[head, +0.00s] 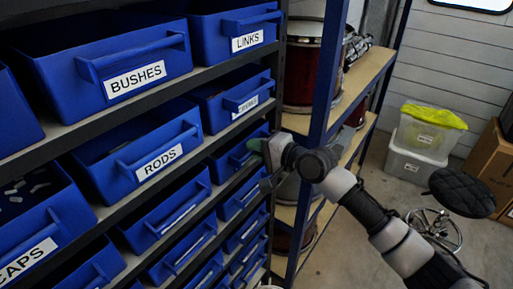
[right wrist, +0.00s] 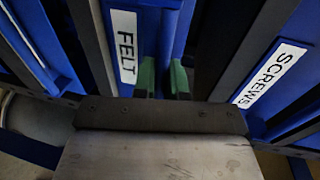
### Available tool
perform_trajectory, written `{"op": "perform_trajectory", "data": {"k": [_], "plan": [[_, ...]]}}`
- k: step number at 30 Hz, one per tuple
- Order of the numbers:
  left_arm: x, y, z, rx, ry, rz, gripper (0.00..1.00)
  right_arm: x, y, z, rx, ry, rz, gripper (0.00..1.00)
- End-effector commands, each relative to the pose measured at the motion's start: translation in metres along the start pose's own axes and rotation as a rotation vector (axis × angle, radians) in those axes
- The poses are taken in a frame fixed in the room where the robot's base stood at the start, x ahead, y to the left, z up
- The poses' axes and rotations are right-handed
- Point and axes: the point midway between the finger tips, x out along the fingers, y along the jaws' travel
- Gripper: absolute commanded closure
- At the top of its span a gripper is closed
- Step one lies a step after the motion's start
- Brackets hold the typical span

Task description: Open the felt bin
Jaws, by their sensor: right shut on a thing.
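The felt bin is a blue open-topped bin with a white FELT label (right wrist: 126,47) in the right wrist view. In the head view, a blue bin (head: 228,163) in the right column, third row down, is at my right gripper (head: 258,150); its label cannot be read there. My right gripper's green fingers also show in the right wrist view (right wrist: 163,78), on either side of a blue bar at the felt bin's front, and are shut on its handle. How far the bin is out cannot be told. My left gripper is not in view.
A bin labelled SCREWS (right wrist: 270,75) is beside the felt bin in the right wrist view. Bins labelled RODS (head: 160,162), BUSHES (head: 136,78) and LINKS (head: 247,40) fill the dark rack. A blue-post shelf (head: 318,100) with drums stands close right of my gripper.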

Motion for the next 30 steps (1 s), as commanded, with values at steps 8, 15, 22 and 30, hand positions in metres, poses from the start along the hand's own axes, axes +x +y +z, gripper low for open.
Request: {"op": "perform_trajectory", "data": {"k": [8,15,22,30], "plan": [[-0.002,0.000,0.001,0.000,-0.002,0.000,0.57,-0.004,0.001,-0.001,0.001,0.001,0.002,1.00],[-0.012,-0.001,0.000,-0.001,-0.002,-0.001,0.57,-0.034,0.006,-0.001,0.003,0.001,0.004,1.00],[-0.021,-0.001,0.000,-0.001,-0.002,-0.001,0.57,-0.086,0.018,0.000,0.002,0.001,0.007,1.00],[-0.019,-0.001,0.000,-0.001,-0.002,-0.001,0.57,-0.140,0.030,0.000,0.001,0.001,0.006,1.00]]}}
